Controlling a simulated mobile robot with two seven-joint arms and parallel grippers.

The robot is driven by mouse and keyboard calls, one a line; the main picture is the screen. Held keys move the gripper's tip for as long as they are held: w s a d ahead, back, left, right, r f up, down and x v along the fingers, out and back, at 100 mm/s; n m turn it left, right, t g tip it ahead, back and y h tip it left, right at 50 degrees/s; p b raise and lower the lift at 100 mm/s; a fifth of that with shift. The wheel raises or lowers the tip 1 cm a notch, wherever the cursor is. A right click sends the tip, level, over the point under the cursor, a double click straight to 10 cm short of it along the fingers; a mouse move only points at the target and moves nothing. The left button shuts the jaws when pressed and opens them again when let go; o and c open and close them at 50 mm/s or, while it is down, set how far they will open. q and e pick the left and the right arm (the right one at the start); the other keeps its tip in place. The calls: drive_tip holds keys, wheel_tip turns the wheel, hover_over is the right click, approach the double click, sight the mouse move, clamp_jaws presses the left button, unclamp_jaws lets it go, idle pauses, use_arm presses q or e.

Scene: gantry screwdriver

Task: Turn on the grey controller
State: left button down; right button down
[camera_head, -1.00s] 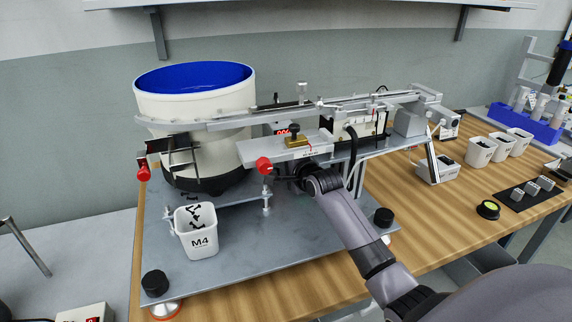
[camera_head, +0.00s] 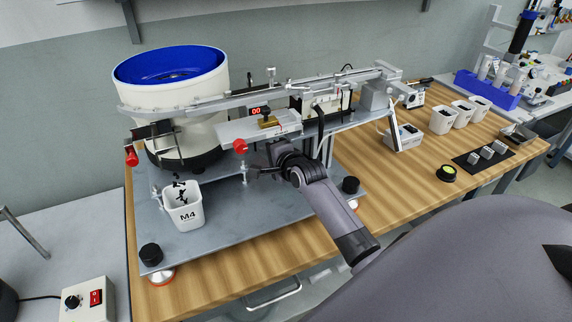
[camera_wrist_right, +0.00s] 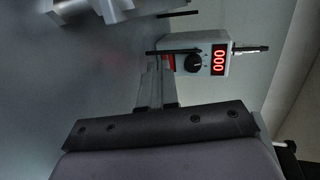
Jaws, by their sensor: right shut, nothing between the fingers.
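A grey controller box with a lit red display (camera_head: 258,111) stands behind the feeder rail in the head view, mostly hidden by the rail and the block in front. The right wrist view shows the controller (camera_wrist_right: 207,66) sideways at upper right, with a black knob, a lit red "000" and a red part at its left edge. My right gripper (camera_head: 254,172) is shut and empty, below and in front of the rail, just right of the red knob's lower side. It is apart from the controller in the head view. My left gripper is not in view.
A white bowl feeder (camera_head: 178,110) with a blue inside stands at left. The M4 bin (camera_head: 185,214) is on the metal plate (camera_head: 215,240). A pale box with a red switch (camera_head: 88,300) is at lower left. White bins (camera_head: 441,120) stand at right on the wooden table (camera_head: 390,190).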

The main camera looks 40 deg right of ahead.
drive_tip(key=s+a+r+p, duration=0.1)
drive_tip(key=s+p, duration=0.1)
drive_tip(key=s+r+p, duration=0.1)
drive_tip(key=s+p, duration=0.1)
drive_tip(key=s+a+p, duration=0.1)
drive_tip(key=s+p, duration=0.2)
drive_tip(key=shift+a+r, duration=0.3)
drive_tip(key=shift+r, duration=0.1)
drive_tip(key=v, duration=0.2)
drive_tip(key=a+v, duration=0.1)
drive_tip(key=v, duration=0.2)
drive_tip(key=a+v, duration=0.1)
drive_tip(key=v, duration=0.2)
drive_tip(key=shift+f, duration=0.1)
drive_tip(key=shift+s+a+f+n, duration=0.1)
drive_tip(key=shift+s+a+n, duration=0.15)
drive_tip(key=shift+n, duration=0.05)
drive_tip(key=s+a+f+n+g+y, duration=0.1)
drive_tip(key=s+a+f+n+g, duration=0.2)
drive_tip(key=s+n, duration=0.4)
drive_tip(key=s+a+n+g, duration=0.3)
drive_tip(key=s+n+g, duration=0.1)
drive_tip(key=s+n, duration=0.35)
drive_tip(key=s+a+f+n+g+y, duration=0.1)
drive_tip(key=s+a+f+n+g, duration=0.1)
drive_tip(key=s+n+g, duration=0.35)
drive_tip(key=w+a+f+n+t+y, duration=0.1)
drive_tip(key=w+a+f+t, duration=0.2)
drive_tip(key=f+t, duration=0.5)
drive_tip(key=shift+w+f+y, duration=0.4)
